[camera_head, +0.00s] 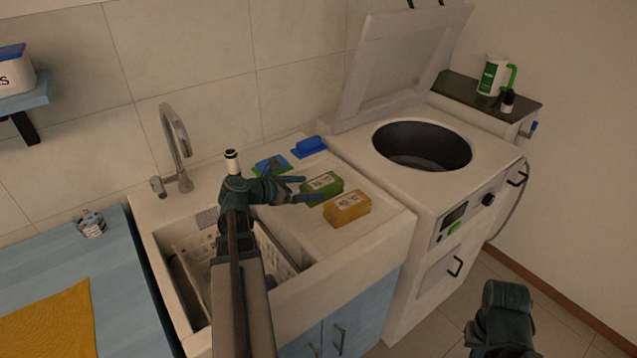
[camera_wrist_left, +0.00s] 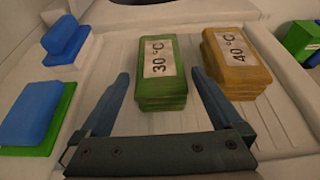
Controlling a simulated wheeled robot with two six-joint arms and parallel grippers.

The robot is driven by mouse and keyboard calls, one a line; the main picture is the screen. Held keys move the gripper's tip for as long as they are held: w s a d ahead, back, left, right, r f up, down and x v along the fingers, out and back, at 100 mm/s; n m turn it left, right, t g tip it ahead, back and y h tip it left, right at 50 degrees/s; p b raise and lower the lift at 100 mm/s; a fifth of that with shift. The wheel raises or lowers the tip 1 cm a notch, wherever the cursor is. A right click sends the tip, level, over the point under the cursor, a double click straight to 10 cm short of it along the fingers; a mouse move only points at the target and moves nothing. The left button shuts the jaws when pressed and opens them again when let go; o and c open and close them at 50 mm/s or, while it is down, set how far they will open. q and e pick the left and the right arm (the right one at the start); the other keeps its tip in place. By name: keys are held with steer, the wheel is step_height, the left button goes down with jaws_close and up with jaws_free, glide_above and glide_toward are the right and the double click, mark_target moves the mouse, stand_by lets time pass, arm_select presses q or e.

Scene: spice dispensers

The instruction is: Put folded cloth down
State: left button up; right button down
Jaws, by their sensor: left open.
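A green folded cloth (camera_head: 322,187) with a "30 °C" label lies on the ribbed drainboard of the sink. In the left wrist view the green cloth (camera_wrist_left: 160,78) sits between and just ahead of two spread fingers. My left gripper (camera_head: 302,189) is open, with its fingers either side of the cloth's near end; I cannot tell if they touch it. An orange folded cloth (camera_head: 347,208) labelled "40 °C" lies to its right, and it also shows in the left wrist view (camera_wrist_left: 236,62). My right gripper (camera_head: 503,325) is only partly seen at the lower right.
A blue-and-green sponge (camera_head: 271,166) and a blue brush (camera_head: 308,146) lie behind the cloths. A basket (camera_head: 275,254) stands in the sink basin. The washing machine (camera_head: 375,172) at right has its lid up. A yellow cloth (camera_head: 52,322) lies on the blue counter.

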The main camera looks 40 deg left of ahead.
arm_select(q)
steer(key=p+v, duration=0.1)
steer(key=v, duration=0.5)
steer(key=shift+s+p, duration=0.1)
steer(key=shift+p, duration=0.3)
arm_select(e)
step_height(320, 180, up, 2)
steer(key=shift+r, duration=0.2)
steer(key=shift+d, duration=0.1)
